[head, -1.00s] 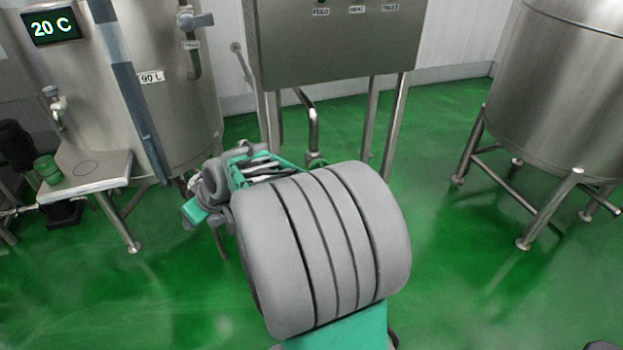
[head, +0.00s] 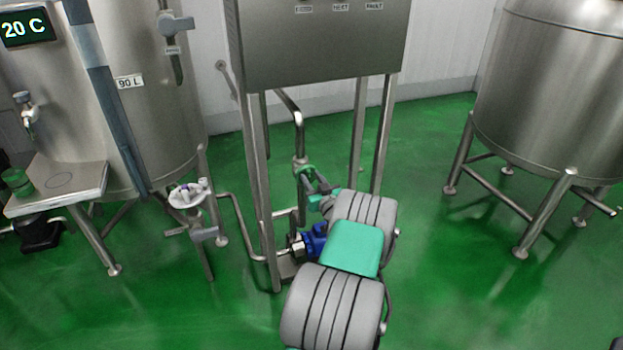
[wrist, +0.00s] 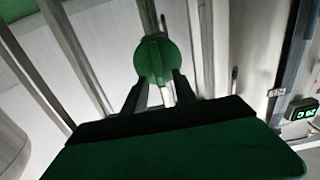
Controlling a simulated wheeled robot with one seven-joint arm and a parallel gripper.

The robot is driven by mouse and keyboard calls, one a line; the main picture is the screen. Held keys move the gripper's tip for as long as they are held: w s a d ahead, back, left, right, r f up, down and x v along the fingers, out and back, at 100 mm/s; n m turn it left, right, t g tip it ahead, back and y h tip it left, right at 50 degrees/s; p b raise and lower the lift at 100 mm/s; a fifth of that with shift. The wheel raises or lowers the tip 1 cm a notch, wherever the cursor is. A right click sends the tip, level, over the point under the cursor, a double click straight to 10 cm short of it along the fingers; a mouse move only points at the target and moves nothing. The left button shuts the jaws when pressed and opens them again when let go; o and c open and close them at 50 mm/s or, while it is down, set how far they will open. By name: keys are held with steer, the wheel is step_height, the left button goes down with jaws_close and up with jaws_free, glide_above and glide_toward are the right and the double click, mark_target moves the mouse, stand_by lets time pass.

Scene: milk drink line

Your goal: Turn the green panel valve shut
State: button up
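The green panel valve (head: 304,172) is on the vertical pipe under the steel panel box in the head view, partly hidden by my gripper. In the wrist view its round green handle (wrist: 153,58), with a raised upright bar, faces the camera. My gripper (wrist: 157,85) is open, one dark finger on each side of the handle's lower part. In the head view my gripper (head: 322,188) is close beside the valve. I cannot tell whether the fingers touch the handle.
The panel box (head: 318,40) stands on steel legs around the valve. A blue fitting (head: 314,240) sits low on the pipework, partly behind my arm. A tank with a small shelf (head: 58,186) and a white round-topped fitting (head: 188,196) are at left. Another tank (head: 545,85) stands at right.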

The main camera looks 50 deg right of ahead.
steer(key=shift+w+d, duration=0.15)
steer(key=shift+w, duration=0.1)
steer(key=shift+c, duration=0.4)
jaws_close()
